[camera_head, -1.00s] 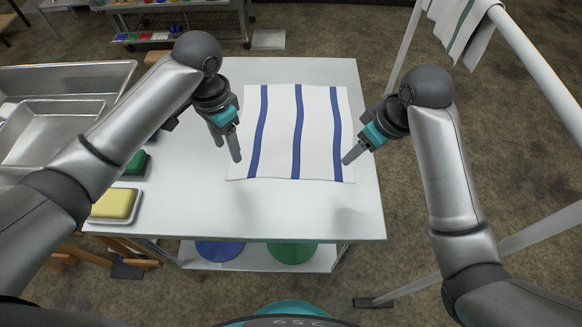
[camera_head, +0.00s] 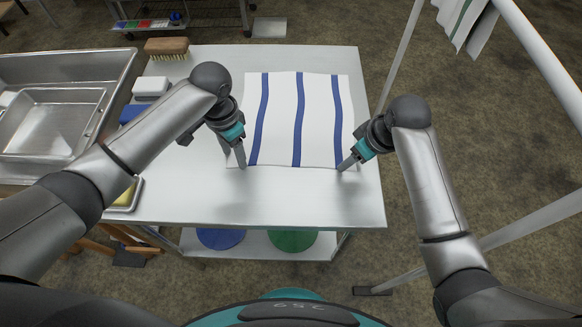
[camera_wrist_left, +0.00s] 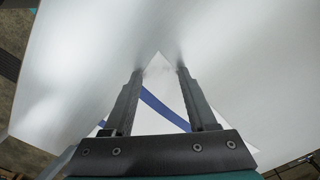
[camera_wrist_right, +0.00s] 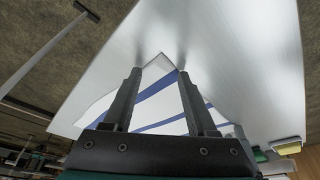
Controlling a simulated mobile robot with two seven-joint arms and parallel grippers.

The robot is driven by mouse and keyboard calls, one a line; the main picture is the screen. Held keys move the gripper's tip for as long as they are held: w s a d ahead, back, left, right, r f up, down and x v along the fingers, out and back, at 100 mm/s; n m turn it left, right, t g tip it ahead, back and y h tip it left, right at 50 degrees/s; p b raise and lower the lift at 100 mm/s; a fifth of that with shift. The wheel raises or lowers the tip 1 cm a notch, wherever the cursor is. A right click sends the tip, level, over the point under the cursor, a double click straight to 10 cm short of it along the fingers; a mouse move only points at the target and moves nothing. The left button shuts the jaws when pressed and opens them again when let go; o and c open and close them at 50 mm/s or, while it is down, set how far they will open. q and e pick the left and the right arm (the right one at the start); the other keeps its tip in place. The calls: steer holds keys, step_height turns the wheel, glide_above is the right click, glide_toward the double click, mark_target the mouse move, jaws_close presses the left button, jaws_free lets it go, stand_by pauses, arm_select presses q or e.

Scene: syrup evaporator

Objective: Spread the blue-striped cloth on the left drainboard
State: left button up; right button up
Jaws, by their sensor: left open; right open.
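The white cloth with blue stripes (camera_head: 281,120) lies spread flat on the white drainboard (camera_head: 290,205) of the table. Its stripes run from the far edge to the near edge. My left gripper (camera_head: 241,166) is open at the cloth's near left corner. In the left wrist view that corner (camera_wrist_left: 158,72) lies between the open fingers. My right gripper (camera_head: 342,168) is open at the near right corner. In the right wrist view this corner (camera_wrist_right: 160,62) shows between the open fingers. Neither gripper holds the cloth.
A metal sink (camera_head: 50,118) is at the left. A brush (camera_head: 166,48), a white block (camera_head: 151,87) and a yellow sponge in a tray (camera_head: 124,198) stand along the table's left side. A rail with a green-striped cloth (camera_head: 462,22) stands at the right. The near drainboard is clear.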

arm_select(q)
steer(key=shift+f, duration=0.1)
arm_select(e)
steer(key=shift+f, duration=0.3)
arm_select(q)
steer(key=shift+c, duration=1.1)
arm_select(e)
steer(key=shift+c, duration=1.1)
arm_select(q)
steer(key=c, duration=0.7)
arm_select(e)
steer(key=c, duration=0.7)
steer(key=shift+r, duration=0.1)
